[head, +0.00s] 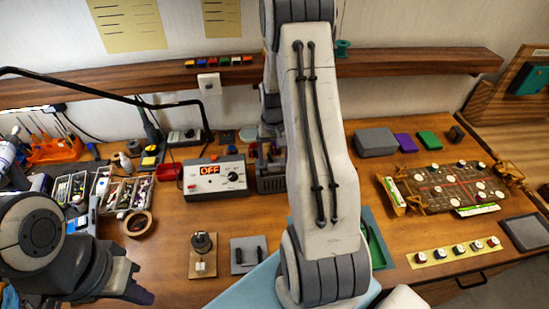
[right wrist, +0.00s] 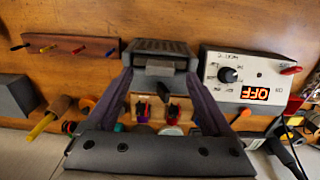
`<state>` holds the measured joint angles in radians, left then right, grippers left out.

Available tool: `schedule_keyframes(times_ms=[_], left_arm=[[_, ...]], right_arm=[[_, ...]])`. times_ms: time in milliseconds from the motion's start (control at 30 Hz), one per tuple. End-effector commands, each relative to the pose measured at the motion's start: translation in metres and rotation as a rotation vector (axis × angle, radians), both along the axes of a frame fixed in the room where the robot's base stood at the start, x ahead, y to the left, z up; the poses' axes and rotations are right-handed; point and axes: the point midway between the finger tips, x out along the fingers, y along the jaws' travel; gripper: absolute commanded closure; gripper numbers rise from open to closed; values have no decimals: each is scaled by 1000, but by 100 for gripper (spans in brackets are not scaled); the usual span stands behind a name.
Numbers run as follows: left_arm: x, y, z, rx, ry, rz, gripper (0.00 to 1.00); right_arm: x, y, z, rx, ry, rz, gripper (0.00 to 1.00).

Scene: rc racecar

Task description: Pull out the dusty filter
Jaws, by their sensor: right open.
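A dark grey box with a ribbed top (right wrist: 160,46) and a lighter grey tab (right wrist: 160,68) lies straight ahead of my right gripper (right wrist: 159,76) in the right wrist view. I take the tab for the filter's end, but dust cannot be made out. My right gripper is open and empty, one finger on each side of the tab, and contact is not visible. My left gripper (head: 142,287) hangs low at the left, away from the box.
A white control unit reading OFF (head: 216,176) stands just left of the box. A tape roll (head: 137,223) and parts trays (head: 124,195) lie further left. A wooden shelf (head: 420,61) runs along the wall.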

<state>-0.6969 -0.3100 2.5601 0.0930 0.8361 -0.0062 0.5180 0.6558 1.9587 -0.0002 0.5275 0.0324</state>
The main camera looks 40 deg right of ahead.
Motion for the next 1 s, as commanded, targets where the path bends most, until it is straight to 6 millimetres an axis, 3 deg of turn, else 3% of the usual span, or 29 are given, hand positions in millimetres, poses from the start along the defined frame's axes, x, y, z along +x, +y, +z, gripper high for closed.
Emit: schedule_keyframes(times_ms=[200, 533, 567, 767, 800, 1000], left_arm=[[0, 0, 8, 0, 0, -1, 100], [0, 0, 8, 0, 0, -2, 100], [0, 0, 8, 0, 0, -2, 100], [0, 0, 8, 0, 0, -1, 100], [0, 0, 8, 0, 0, -1, 100], [0, 0, 10, 0, 0, -1, 100]], right_arm=[[0, 0, -21, 1, 2, 0, 15], [0, 0, -26, -1, -1, 0, 15], [0, 0, -26, -1, -1, 0, 19], [0, 0, -26, -1, -1, 0, 95], [0, 0, -26, -1, -1, 0, 100], [0, 0, -25, -1, -1, 0, 100]])
